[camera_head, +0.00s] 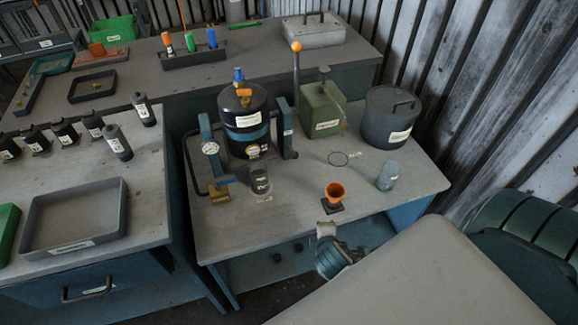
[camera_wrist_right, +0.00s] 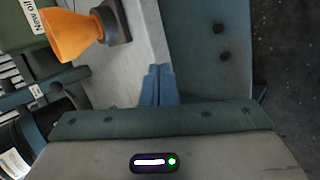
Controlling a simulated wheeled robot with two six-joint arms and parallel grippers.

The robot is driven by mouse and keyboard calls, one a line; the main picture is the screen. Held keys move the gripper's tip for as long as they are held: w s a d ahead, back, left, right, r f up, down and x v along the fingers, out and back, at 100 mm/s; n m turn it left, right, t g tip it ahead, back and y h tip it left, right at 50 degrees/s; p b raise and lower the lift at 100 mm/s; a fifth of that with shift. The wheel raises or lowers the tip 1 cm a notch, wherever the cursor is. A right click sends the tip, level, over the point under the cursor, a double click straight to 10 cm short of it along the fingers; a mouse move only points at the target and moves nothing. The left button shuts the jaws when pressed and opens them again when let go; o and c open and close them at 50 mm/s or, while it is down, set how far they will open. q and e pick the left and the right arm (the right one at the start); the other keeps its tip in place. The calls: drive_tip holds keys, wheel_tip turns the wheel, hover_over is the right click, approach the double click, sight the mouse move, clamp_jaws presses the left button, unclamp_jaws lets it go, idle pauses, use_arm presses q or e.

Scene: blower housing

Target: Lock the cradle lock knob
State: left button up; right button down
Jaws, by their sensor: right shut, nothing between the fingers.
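The blue cradle (camera_head: 207,133) stands on the middle bench. Its two uprights flank a black canister (camera_head: 245,112) with a blue band, which stands upright. A small dark part (camera_head: 293,154) sits low by the right upright; I cannot tell whether it is the lock knob or how it is turned. My right gripper (camera_wrist_right: 158,85) is shut and empty in the right wrist view. In the head view it is low by the bench's front edge, in front of the orange funnel and well apart from the cradle. My left gripper is not in view.
The orange funnel (camera_head: 334,191) stands near the front edge; it also shows in the wrist view (camera_wrist_right: 78,36). A tall orange-knobbed lever (camera_head: 296,47) rises behind.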

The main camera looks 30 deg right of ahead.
sight(293, 155)
drive_tip(key=w+r+n+t, duration=0.1)
drive_tip(key=n, duration=0.1)
drive_tip(key=w+r+n+t+h, duration=0.1)
drive_tip(key=r+n, duration=0.1)
drive_tip(key=n, duration=0.1)
drive_tip(key=w+r+n+t, duration=0.1)
drive_tip(key=w+r+n, duration=0.1)
drive_tip(key=shift+w+d+n+h, duration=0.1)
drive_tip(key=shift+d+n+h, duration=0.15)
drive_tip(key=shift+n+h, duration=0.05)
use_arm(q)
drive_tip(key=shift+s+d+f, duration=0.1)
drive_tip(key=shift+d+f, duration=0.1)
use_arm(e)
drive_tip(key=w+a+r+n+t, duration=0.2)
drive_tip(key=w+r+n+t, duration=0.1)
drive_tip(key=n, duration=0.8)
drive_tip(key=shift+w+a+r+t, duration=0.25)
drive_tip(key=shift+w+r+t, duration=0.25)
drive_tip(key=shift+r, duration=0.9)
drive_tip(key=shift+w, duration=0.1)
